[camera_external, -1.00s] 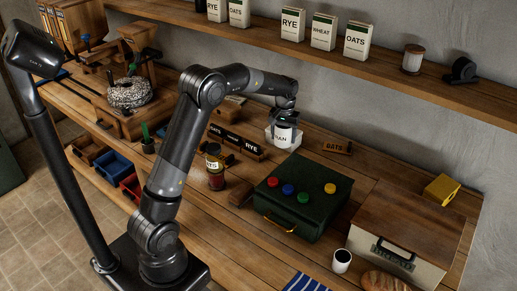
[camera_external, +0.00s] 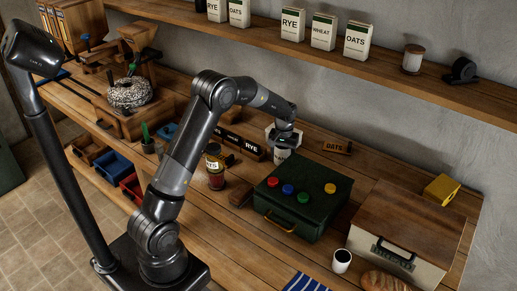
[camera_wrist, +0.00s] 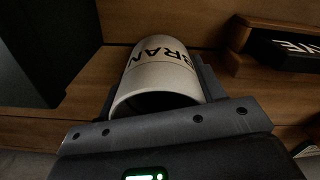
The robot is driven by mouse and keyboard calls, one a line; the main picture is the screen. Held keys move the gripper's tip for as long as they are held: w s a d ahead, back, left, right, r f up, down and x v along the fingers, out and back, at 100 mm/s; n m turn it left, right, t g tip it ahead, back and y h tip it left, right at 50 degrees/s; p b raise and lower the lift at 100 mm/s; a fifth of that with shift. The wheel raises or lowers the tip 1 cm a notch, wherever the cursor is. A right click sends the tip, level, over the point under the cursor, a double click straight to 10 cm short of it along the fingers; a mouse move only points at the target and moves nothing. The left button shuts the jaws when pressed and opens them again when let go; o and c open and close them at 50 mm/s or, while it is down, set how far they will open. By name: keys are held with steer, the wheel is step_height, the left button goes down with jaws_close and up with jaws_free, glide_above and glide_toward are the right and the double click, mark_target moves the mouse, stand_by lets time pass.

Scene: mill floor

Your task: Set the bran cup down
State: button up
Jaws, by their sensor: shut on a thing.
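The bran cup (camera_external: 281,155) is a white cup with dark BRAN lettering. My gripper (camera_external: 284,143) is shut on it, just behind the green box and right of the RYE sign. In the wrist view the cup (camera_wrist: 158,75) sits between my fingers, its open rim towards the camera and BRAN on its side. The arm hides part of the cup in the external view. I cannot tell whether its base touches the bench.
The dark green box (camera_external: 282,221) with coloured knobs stands close in front of the cup. The RYE sign (camera_external: 253,149) is to its left, the OATS sign (camera_external: 337,147) to its right. A white container (camera_external: 299,137) is partly hidden behind my gripper.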

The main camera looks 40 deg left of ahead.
steer(key=shift+f, duration=0.15)
steer(key=o, duration=1.1)
step_height(320, 180, up, 12)
steer(key=r, duration=0.1)
steer(key=s+r+t, duration=0.1)
steer(key=s+r, duration=0.6)
steer(key=s+a+r+m+t, duration=0.2)
steer(key=s+r, duration=0.3)
steer(key=s, duration=0.6)
steer(key=s+a+f+m+t, duration=0.1)
steer(key=s+f+t, duration=0.1)
steer(key=s, duration=1.7)
steer(key=shift+m+t, duration=0.3)
